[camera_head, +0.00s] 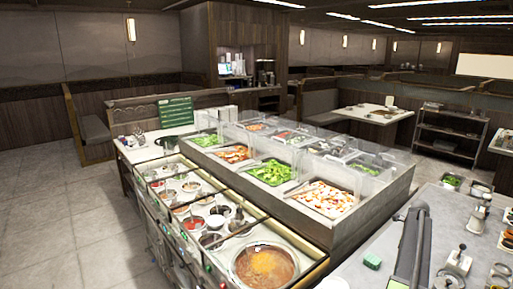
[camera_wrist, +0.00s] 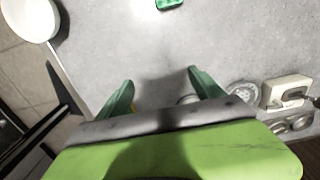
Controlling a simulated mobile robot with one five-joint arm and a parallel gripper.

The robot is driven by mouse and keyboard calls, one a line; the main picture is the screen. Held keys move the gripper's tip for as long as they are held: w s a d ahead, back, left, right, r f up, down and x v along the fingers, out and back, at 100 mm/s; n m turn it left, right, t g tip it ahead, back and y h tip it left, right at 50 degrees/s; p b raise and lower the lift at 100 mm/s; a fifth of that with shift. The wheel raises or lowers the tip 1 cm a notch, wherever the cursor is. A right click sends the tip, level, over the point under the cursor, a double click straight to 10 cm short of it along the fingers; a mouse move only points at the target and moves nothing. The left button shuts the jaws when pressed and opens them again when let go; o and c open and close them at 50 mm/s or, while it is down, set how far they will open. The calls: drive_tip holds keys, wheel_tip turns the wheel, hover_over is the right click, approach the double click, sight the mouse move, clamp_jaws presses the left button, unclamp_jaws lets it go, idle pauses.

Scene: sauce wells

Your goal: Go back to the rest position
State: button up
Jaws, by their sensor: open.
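My gripper (camera_wrist: 162,88) shows in the wrist view with its two green fingers spread wide apart. Nothing is between them, and they are above a grey speckled counter (camera_wrist: 150,50). In the head view I cannot make out the fingers; a dark upright arm part of mine stands at the lower right. The sauce wells fill the long counter at the left centre, with red, white and dark sauces in round bowls. A large round pot of brown-orange soup (camera_head: 265,267) sits at their near end.
A small green block (camera_head: 372,261) lies on the grey counter, and a green item (camera_wrist: 170,3) shows at the wrist view's top edge. A white round bowl (camera_wrist: 32,18) is at its top left. A white device (camera_wrist: 288,90) stands at the right. Clear guards cover the salad trays.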

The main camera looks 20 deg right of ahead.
drive_tip(key=w+a+f+n+b, duration=0.1)
drive_tip(key=w+a+n, duration=0.2)
drive_tip(key=w+a, duration=1.25)
drive_tip(key=w+a+n, duration=0.1)
drive_tip(key=a, duration=0.6)
drive_tip(key=w+a+n, duration=0.1)
drive_tip(key=w+a, duration=0.1)
drive_tip(key=a, duration=0.5)
drive_tip(key=w+a+f+n+b, duration=0.1)
drive_tip(key=w+a+n, duration=0.1)
drive_tip(key=a, duration=0.5)
drive_tip(key=a+n, duration=0.1)
drive_tip(key=a, duration=0.2)
drive_tip(key=a+n, duration=0.1)
drive_tip(key=a, duration=0.3)
drive_tip(key=shift+w+f, duration=0.2)
drive_tip(key=s+a+n, duration=0.1)
drive_tip(key=a+n, duration=0.1)
drive_tip(key=a, duration=0.2)
drive_tip(key=s+a+n, duration=0.1)
drive_tip(key=a, duration=0.4)
drive_tip(key=s+a+n+b, duration=0.1)
drive_tip(key=a+n, duration=0.1)
drive_tip(key=a, duration=0.3)
drive_tip(key=shift+f+n, duration=0.25)
drive_tip(key=shift+n, duration=0.05)
drive_tip(key=s+a+n, duration=1.1)
drive_tip(key=n, duration=0.7)
drive_tip(key=shift+s+a+f, duration=0.2)
drive_tip(key=shift+s, duration=0.1)
